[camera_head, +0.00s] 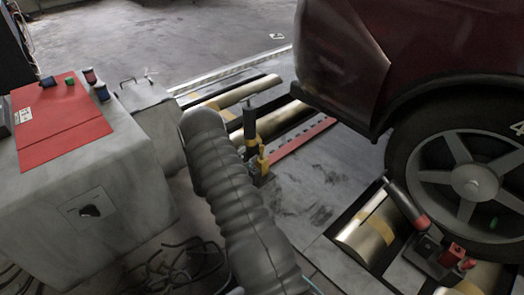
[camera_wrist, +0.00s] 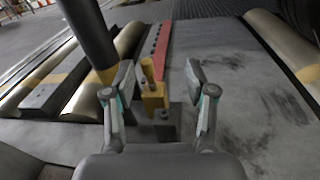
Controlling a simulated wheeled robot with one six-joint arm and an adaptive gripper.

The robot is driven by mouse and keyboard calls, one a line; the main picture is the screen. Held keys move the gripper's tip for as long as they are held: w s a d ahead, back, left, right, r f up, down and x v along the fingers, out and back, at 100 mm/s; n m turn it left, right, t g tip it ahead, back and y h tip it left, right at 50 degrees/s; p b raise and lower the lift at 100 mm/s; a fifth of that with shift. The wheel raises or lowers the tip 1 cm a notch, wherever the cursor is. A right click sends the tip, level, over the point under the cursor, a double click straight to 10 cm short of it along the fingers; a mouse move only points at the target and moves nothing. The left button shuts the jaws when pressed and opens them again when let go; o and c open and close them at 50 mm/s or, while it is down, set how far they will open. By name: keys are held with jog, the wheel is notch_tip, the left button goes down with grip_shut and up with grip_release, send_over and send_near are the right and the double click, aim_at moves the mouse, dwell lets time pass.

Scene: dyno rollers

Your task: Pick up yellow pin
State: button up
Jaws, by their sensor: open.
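The yellow pin (camera_wrist: 152,92) stands upright on a dark metal bracket in the wrist view, between and beyond the two fingers. It also shows in the head view (camera_head: 262,161), beside a black upright cylinder at the rollers. My gripper (camera_wrist: 163,82) is open and empty, with one finger on each side of the pin in the picture. Contact with the pin does not show. In the head view my ribbed grey arm reaches toward the pin, and my fingers cannot be made out there.
The black cylinder (camera_wrist: 91,35) rises close to my left finger. A red perforated strip (camera_wrist: 160,52) runs behind the pin. The grey floor plate to the right is clear. A dark red car (camera_head: 400,60) and a grey cabinet (camera_head: 80,190) stand on either side.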

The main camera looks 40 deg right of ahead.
aim_at(260, 149)
notch_tip(260, 149, down, 7)
jog(key=w+n+t, duration=0.1)
jog(key=n+t, duration=0.1)
jog(key=n, duration=0.1)
jog(key=x, duration=0.7)
jog(key=shift+w+d+b, duration=0.1)
jog(key=shift+w+b, duration=0.15)
jog(key=shift+b, duration=0.1)
jog(key=shift+t, duration=0.3)
jog(key=shift+w+b+x, duration=0.15)
jog(key=shift+b+x, duration=0.1)
jog(key=shift+x, duration=1.3)
jog(key=shift+w+b+x, duration=0.15)
jog(key=shift+b+x, duration=0.05)
jog(key=shift+x, duration=1.35)
grip_shut()
